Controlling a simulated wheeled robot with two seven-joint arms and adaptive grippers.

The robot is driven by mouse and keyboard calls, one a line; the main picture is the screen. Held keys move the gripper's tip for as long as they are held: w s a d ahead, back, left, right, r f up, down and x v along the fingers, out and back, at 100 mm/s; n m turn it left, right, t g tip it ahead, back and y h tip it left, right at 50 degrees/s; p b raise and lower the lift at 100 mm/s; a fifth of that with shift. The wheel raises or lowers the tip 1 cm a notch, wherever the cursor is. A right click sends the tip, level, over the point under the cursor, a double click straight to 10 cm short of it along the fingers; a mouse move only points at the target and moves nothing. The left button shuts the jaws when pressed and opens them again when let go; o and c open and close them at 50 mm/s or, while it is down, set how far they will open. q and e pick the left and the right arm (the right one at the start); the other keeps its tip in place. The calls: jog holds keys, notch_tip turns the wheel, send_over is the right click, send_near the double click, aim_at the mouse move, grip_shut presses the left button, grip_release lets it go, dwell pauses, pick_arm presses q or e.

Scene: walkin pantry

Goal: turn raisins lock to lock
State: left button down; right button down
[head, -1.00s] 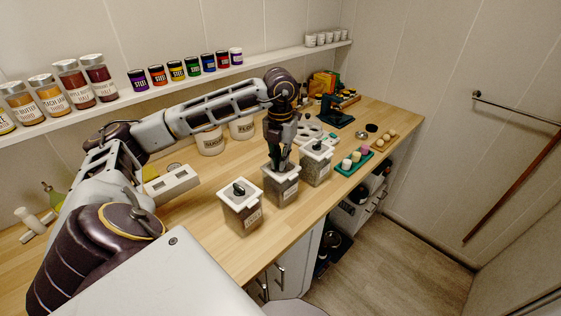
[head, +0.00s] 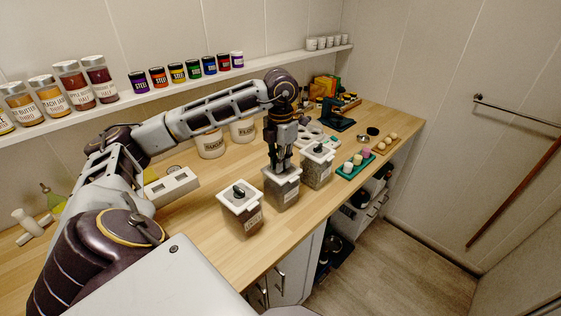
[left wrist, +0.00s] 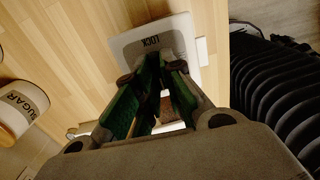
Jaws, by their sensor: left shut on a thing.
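Three clear square canisters with white lids and dark knobs stand in a row on the wooden counter. My left gripper (head: 281,166) points straight down on the middle canister (head: 281,195) and is shut on its lid knob, which the fingers hide. In the left wrist view, the white lid (left wrist: 128,46) shows the word LOCK beyond the green-padded fingers (left wrist: 152,82). My right gripper is out of view.
White crocks (head: 211,143) stand behind the canisters. A green tray (head: 356,163) with small cups lies right of the far canister. A wall shelf (head: 190,86) holds jars. The counter's front edge runs close to the canisters.

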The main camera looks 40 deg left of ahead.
pick_arm(q)
jog(key=c, duration=1.5)
grip_release()
jog(key=shift+c, duration=0.2)
jog(key=shift+r, duration=5.8)
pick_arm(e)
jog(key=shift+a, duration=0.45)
pick_arm(q)
jog(key=shift+r, duration=0.2)
jog(key=shift+r, duration=0.15)
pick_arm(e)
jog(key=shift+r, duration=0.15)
